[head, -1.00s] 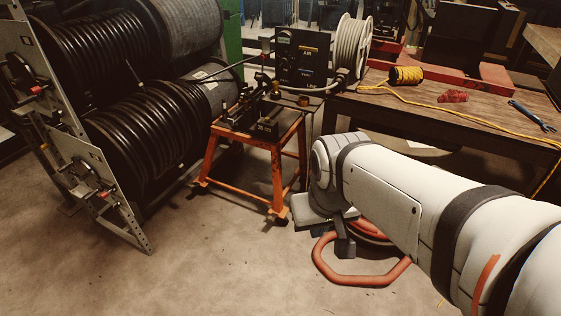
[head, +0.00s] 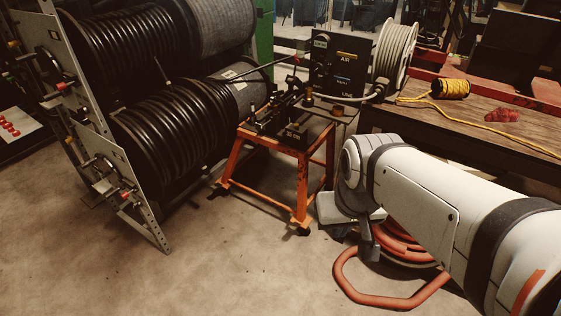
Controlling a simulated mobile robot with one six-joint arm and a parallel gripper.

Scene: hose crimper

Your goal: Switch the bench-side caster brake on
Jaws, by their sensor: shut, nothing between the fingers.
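The orange-legged stand (head: 301,180) carries the black hose crimper (head: 284,118) and stands left of the wooden bench. Its near caster (head: 302,231) is a small dark shape at the foot of the front leg. Another caster (head: 220,189) is at the left foot. The brake tabs are too small to tell whether on or off. The foot on the bench side is partly hidden by my arm's white wrist. My gripper (head: 371,252) is a small grey shape below that wrist, shut and empty. It is right of the near caster and apart from it in the picture.
A coiled orange hose (head: 395,298) lies on the floor right of the stand, partly behind my arm. Black hose reels (head: 160,140) stand on the left. The bench (head: 440,125) holds yellow rope (head: 450,88) and a red cloth (head: 501,115). Floor in front of the stand is clear.

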